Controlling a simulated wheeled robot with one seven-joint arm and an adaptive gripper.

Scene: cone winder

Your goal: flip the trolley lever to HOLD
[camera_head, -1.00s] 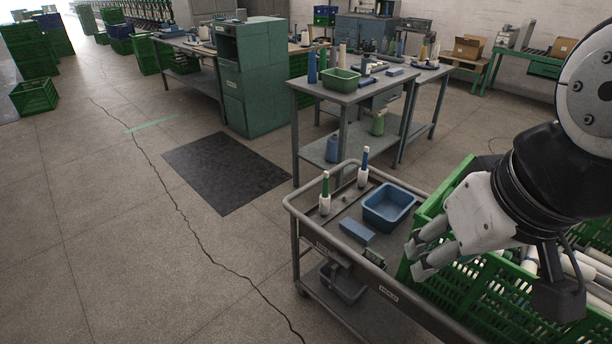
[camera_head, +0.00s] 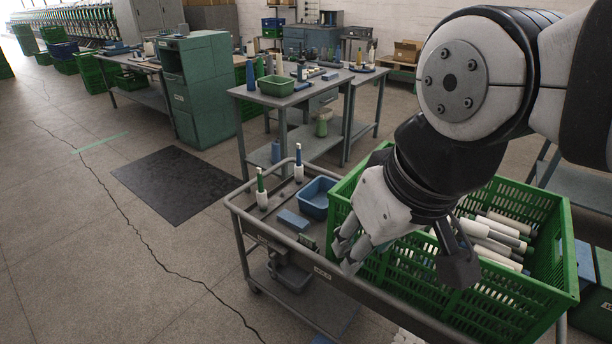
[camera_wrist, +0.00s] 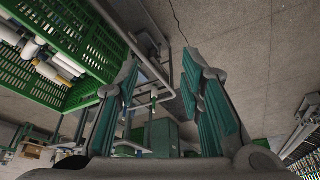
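The grey trolley (camera_head: 345,285) stands in the lower middle of the head view. A small pale label (camera_head: 322,273) that appears to read HOLD is on its near side, left of and below my fingertips. A small dark part (camera_head: 279,256) sits on the same side, farther left; I cannot tell whether it is the lever or how it is set. My gripper (camera_head: 345,252) is over the trolley's near edge, close beside the green crate. In the wrist view its fingers (camera_wrist: 160,75) are apart with nothing between them.
The green crate (camera_head: 560,262) of bobbins fills the trolley's right end. A blue tub (camera_head: 318,197), a blue block (camera_head: 293,220) and two upright bobbins (camera_head: 262,192) are on the trolley top. A workbench (camera_head: 262,97) stands behind. Floor to the left is clear, with a dark mat (camera_head: 178,183).

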